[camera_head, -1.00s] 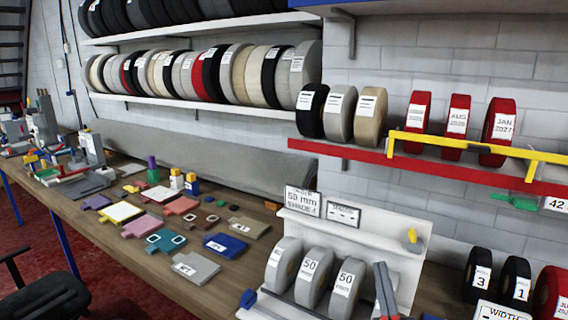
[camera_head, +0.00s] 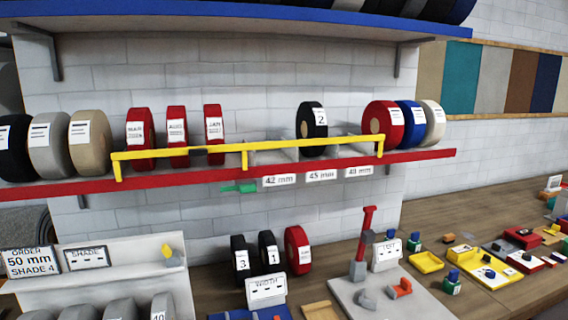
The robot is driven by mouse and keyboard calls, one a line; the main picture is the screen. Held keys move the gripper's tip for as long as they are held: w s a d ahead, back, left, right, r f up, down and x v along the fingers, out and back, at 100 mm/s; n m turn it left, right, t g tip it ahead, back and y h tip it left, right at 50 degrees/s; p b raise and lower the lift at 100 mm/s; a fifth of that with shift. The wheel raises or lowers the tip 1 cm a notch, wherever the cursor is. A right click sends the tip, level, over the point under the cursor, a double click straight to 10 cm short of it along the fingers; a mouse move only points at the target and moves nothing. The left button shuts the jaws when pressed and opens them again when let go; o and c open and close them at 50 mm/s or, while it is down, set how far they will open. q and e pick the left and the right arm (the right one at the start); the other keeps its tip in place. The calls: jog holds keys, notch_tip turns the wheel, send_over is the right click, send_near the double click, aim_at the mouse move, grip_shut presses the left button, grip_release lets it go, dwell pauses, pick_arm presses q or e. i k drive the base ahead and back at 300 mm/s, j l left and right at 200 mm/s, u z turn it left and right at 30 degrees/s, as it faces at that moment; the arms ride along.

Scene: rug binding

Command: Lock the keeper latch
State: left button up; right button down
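A yellow keeper bar (camera_head: 215,152) runs along the front of the red-edged shelf (camera_head: 330,164), with upright yellow posts at its left end, middle and right end. A small green piece (camera_head: 238,188), which looks like the latch, sticks out under the shelf edge, left of the 42 mm label. I cannot tell from its look whether it is locked. Behind the bar stand red rolls (camera_head: 177,136) at the left, a black roll marked 2 (camera_head: 311,129), and a red roll (camera_head: 382,127) near the bar's right end. Neither of my grippers is in view.
Below the shelf are a white rack (camera_head: 110,265) with a yellow knob (camera_head: 167,250), black rolls marked 3 (camera_head: 240,258) and 1 (camera_head: 268,252), and a red-levered tool (camera_head: 366,235) on a pale base. Small coloured parts crowd the right bench. Air before the bar is clear.

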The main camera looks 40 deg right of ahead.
aim_at(247, 188)
jog(key=z, duration=0.9)
